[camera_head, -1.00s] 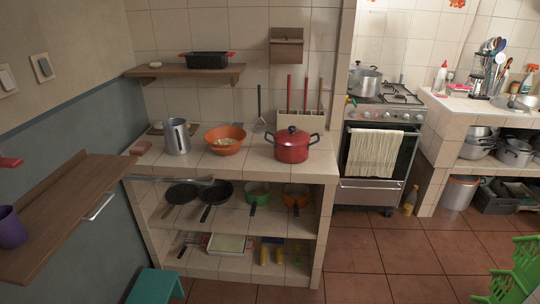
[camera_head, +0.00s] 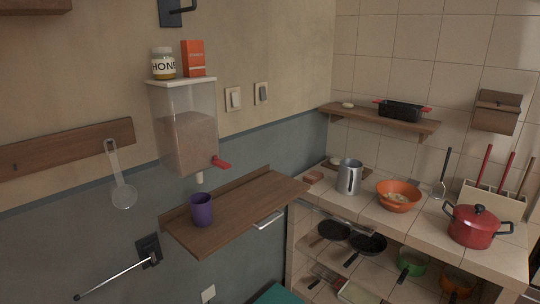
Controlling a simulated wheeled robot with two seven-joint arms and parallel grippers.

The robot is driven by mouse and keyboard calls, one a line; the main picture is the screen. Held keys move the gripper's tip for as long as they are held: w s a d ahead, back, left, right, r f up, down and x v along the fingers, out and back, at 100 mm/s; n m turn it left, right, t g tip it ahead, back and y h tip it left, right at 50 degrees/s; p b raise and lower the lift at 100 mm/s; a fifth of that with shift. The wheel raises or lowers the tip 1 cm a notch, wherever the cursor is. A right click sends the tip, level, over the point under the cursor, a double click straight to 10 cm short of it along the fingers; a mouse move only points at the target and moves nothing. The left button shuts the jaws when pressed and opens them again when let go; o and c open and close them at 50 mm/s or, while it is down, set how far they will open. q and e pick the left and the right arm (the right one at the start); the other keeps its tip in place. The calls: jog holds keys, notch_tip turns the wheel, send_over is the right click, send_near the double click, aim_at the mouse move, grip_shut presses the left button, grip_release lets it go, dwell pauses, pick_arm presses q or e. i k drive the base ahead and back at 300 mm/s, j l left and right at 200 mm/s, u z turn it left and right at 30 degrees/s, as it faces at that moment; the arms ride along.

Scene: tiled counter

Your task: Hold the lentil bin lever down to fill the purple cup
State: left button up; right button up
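The purple cup (camera_head: 202,209) stands upright on a small wooden wall shelf (camera_head: 250,207), left of centre. The lentil bin (camera_head: 187,128) is a clear wall-mounted container above the cup, partly filled with brownish contents. Its red lever (camera_head: 221,163) sticks out at the lower right. A pale spout (camera_head: 199,178) points down above the cup, with a gap between them. I cannot tell whether anything is in the cup. Neither of my grippers shows in this view.
A honey jar (camera_head: 163,63) and an orange box (camera_head: 193,58) stand on the bin's lid. A ladle (camera_head: 121,182) hangs at left. A metal bar (camera_head: 115,278) juts from the wall below. The shelf right of the cup is clear. The tiled counter (camera_head: 345,207) holds pots at right.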

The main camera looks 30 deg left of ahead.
aim_at(220, 163)
jog(key=u, duration=1.35)
